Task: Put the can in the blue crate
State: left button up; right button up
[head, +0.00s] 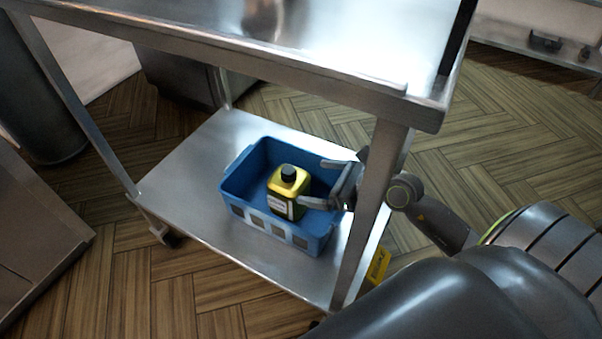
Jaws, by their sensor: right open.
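The blue crate (240,190) stands on the lower shelf of a steel table. A yellow can (287,192) with a black cap stands upright inside the crate. My right gripper (312,183) reaches past the table leg over the crate's right side. Its jaws are open, with the fingertips just right of the can; I cannot tell whether one touches it. Part of the crate's right wall is hidden behind the gripper. My left gripper is not in view.
The steel table's upper top (300,45) lies above the shelf. Its front leg (372,215) stands close beside my right wrist. The lower shelf (190,175) is bare left of the crate. A yellow object (378,264) shows behind that leg, low down.

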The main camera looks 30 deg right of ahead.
jog(key=shift+v, duration=1.45)
